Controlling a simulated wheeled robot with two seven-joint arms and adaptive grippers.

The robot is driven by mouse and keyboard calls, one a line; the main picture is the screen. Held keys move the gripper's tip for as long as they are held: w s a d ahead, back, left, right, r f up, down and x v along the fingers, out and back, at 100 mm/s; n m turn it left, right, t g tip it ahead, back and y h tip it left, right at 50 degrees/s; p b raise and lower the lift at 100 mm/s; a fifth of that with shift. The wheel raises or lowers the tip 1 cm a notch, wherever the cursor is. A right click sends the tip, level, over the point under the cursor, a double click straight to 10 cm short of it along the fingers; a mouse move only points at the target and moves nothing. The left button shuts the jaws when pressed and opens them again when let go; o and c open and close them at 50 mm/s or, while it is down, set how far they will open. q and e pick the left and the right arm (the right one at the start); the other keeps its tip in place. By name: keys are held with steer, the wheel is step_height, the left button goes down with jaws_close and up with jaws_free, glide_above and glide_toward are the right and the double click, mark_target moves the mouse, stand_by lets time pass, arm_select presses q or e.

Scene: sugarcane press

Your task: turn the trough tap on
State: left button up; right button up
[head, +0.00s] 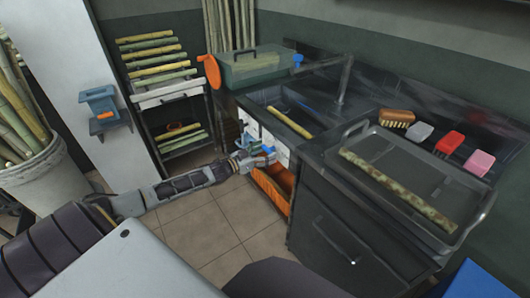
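The trough (262,98) is a dark basin set in the counter, with a cane piece (290,122) lying across it. A dark upright tap spout (344,84) stands at its back right; I cannot make out its handle. My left gripper (262,154) is low in front of the counter, below the trough's front edge. A small blue part (268,150) shows at its fingers; I cannot tell whether the gripper touches it or is shut on it. The fingers are too small to read. My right gripper is not in view.
An orange bin (270,190) sits under the counter. Floor in front is clear.

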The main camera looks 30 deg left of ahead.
arm_select(q)
steer(key=shift+c, duration=1.3)
steer(key=shift+m+p, duration=0.3)
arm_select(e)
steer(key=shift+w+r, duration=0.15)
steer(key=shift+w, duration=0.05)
arm_select(q)
steer(key=shift+m+p, duration=0.75)
steer(key=shift+m, duration=0.35)
steer(key=m+p, duration=0.2)
steer(key=m, duration=0.2)
steer(key=shift+m, duration=0.3)
steer(key=shift+d+m+p, duration=0.1)
steer(key=shift+m+p, duration=0.35)
steer(key=shift+m, duration=1.65)
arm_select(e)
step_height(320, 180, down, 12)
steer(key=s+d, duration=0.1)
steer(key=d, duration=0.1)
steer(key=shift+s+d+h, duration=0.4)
arm_select(q)
steer(key=shift+f, duration=0.1)
